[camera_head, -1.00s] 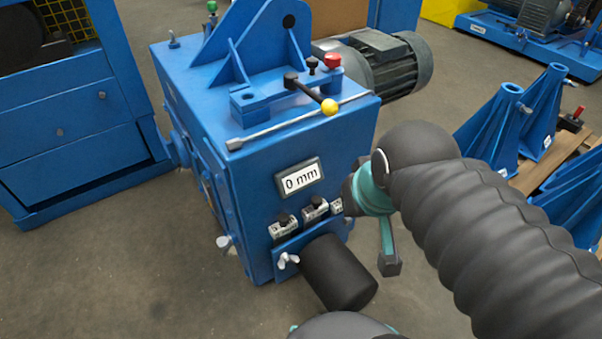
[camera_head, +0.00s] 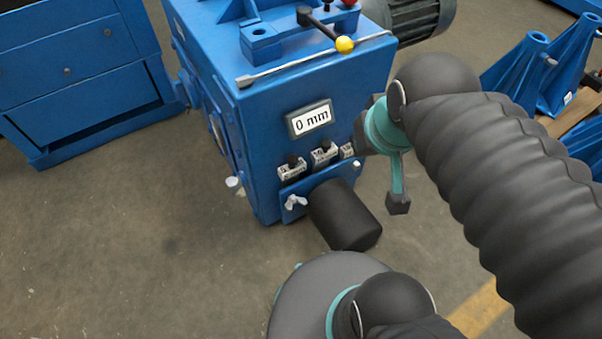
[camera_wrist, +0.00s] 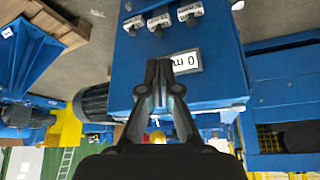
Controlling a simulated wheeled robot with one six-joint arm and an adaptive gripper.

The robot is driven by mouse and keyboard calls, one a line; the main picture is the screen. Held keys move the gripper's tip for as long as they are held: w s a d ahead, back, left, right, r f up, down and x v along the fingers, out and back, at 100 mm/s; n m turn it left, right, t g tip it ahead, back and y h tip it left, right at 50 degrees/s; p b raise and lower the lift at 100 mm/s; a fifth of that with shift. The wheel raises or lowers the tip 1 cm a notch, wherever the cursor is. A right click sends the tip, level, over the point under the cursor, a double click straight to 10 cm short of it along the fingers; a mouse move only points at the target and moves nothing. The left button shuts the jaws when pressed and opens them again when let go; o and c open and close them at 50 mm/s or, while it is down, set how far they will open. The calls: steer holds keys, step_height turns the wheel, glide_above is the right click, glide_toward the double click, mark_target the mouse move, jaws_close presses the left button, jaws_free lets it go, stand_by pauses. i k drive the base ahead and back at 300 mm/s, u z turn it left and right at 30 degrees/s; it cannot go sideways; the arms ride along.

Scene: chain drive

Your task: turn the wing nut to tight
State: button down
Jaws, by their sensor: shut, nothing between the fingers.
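A silver wing nut (camera_head: 296,202) sits on the front of the blue machine housing (camera_head: 300,85), just left of a black cylinder (camera_head: 343,214). A second light wing-shaped piece (camera_head: 233,182) is low on the housing's left side. In the wrist view, which is upside down, my gripper (camera_wrist: 158,66) is shut and empty. Its fingertips appear in front of the housing near the label "0 mm" (camera_wrist: 184,63); I cannot tell the distance. The wing nut is not visible in the wrist view. In the head view my fingers cannot be made out.
Several small dials or switches (camera_head: 324,153) sit above the black cylinder. A lever with a yellow knob (camera_head: 345,45) and a long rod lie on top. A grey motor (camera_head: 410,20) is behind, blue brackets (camera_head: 520,65) at right.

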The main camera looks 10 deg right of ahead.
mark_target(292, 199)
steer(key=k, duration=1)
steer(key=u, duration=1.85)
steer(key=i, duration=1)
steer(key=z, duration=1.25)
